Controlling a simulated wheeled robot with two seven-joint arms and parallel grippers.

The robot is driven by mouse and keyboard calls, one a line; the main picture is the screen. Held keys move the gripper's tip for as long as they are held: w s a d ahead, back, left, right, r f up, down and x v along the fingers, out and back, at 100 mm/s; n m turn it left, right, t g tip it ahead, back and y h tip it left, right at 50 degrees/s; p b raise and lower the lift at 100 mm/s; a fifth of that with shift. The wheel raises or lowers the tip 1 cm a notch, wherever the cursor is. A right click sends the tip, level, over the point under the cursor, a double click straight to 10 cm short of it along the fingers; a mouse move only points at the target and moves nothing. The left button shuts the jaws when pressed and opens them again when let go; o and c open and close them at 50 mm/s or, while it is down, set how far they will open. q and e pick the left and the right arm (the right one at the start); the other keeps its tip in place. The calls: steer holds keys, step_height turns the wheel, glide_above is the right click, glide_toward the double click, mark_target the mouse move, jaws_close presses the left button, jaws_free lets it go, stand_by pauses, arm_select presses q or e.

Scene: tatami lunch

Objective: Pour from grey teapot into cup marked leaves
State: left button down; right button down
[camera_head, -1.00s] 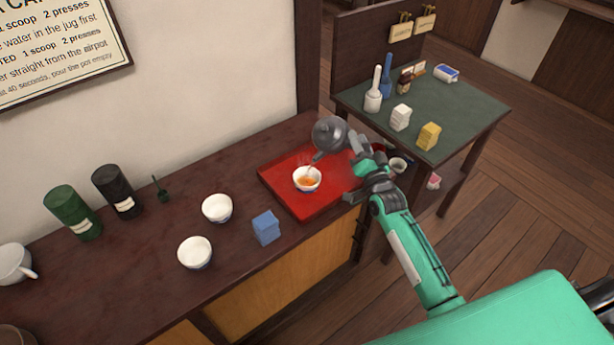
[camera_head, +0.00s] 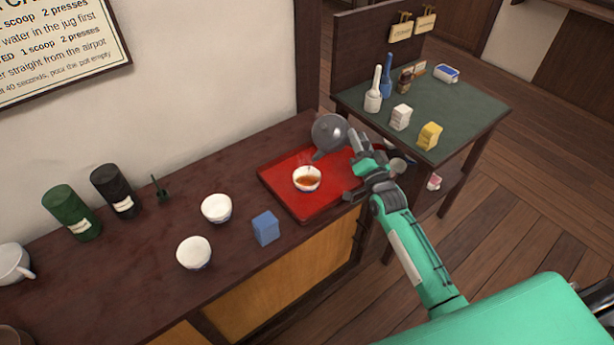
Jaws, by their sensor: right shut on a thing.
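The grey teapot (camera_head: 329,131) is held above the back of the red tray, tilted with its spout down toward a white cup (camera_head: 307,186). My right gripper (camera_head: 356,150) is shut on the teapot at its right side. The white cup stands on the tray and holds amber-brown liquid; a thin stream or steam between spout and cup is hard to make out. I cannot read a leaf marking on this cup. Two more white cups (camera_head: 216,208) (camera_head: 194,252) stand on the counter to the left. My left gripper is not in view.
The red tray (camera_head: 318,208) lies at the counter's right end. A dark green side table (camera_head: 455,104) with bottles and small boxes stands right.

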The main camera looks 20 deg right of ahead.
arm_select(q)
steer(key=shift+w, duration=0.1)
arm_select(e)
steer(key=shift+r, duration=0.1)
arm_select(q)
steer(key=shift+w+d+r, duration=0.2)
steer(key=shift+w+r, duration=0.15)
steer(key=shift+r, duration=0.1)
arm_select(e)
steer(key=shift+w+r, duration=0.1)
steer(key=shift+r, duration=0.05)
